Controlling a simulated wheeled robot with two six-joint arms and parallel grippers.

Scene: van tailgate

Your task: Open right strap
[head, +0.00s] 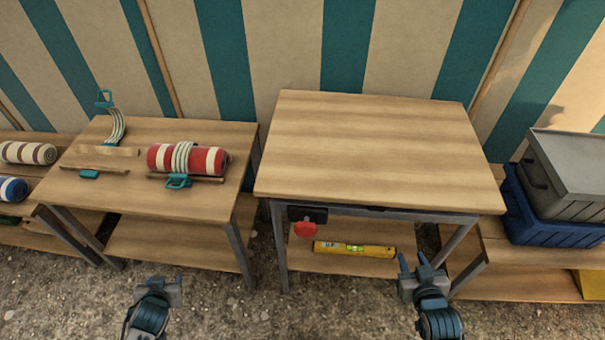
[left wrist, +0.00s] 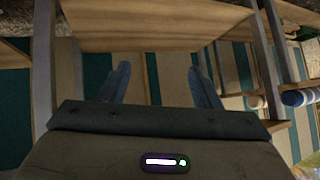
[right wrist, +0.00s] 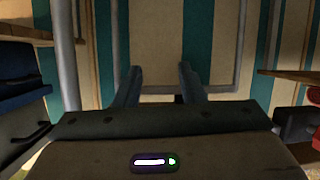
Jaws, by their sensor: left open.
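The right strap (head: 182,158) is white and teal and lies over a red-and-white striped roll (head: 212,161) on the left table. Its teal buckle (head: 178,182) hangs at the roll's front side and looks fastened. The left strap (head: 118,127) stands up loose, with its teal buckle (head: 104,98) at the top. My left gripper (head: 163,283) is open and empty, low in front of the left table. My right gripper (head: 414,262) is open and empty, in front of the middle table. Both finger pairs show apart in the left wrist view (left wrist: 160,75) and right wrist view (right wrist: 160,75).
The left table (head: 200,205) stands beside a taller, bare middle table (head: 370,150). A yellow level (head: 353,249) lies on the middle table's lower shelf, and a red knob (head: 305,229) hangs under its top. Grey and blue crates (head: 548,215) stand at right.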

